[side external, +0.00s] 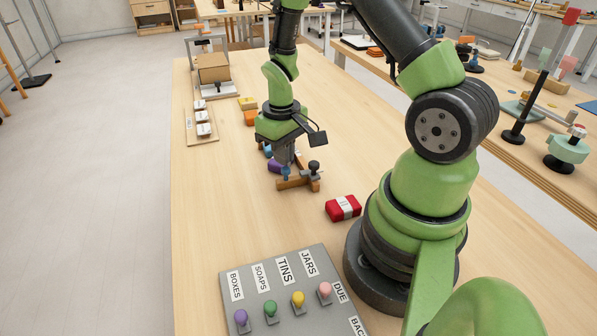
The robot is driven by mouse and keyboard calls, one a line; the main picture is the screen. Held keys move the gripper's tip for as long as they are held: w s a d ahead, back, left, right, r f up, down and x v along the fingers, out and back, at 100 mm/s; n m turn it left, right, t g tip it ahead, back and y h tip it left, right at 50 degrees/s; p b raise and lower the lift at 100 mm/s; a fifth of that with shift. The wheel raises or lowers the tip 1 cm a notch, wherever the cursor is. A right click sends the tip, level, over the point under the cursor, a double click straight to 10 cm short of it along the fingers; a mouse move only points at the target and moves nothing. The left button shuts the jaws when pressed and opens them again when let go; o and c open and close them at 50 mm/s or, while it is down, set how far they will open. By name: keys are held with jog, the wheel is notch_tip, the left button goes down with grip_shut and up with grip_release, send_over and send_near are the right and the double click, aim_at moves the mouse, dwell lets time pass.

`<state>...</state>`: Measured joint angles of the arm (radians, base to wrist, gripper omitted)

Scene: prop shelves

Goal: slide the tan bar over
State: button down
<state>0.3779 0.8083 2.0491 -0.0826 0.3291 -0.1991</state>
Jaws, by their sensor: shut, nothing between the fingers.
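The tan bar (290,184) lies low on the wooden table, part of a small wooden fixture with a dark knob (314,167) at its right. My gripper (286,169) points down just above and behind the bar, its fingers shut and empty. A small blue piece shows at the fingertips; I cannot tell if it is a peg on the bar. I cannot tell whether the fingers touch the bar. A purple piece (273,167) sits just left of the fingers, and my gripper partly hides the fixture's far side.
A red packet with a white band (343,208) lies right of the fixture. A grey panel with labels and coloured knobs (285,272) stands in front. Orange (250,118) and yellow (247,103) blocks lie behind.

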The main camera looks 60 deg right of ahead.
jog(key=shift+w+d, duration=2.4)
jog(key=shift+d, duration=0.05)
jog(key=shift+s+a, duration=0.3)
notch_tip(320, 180, up, 7)
dwell(0.4)
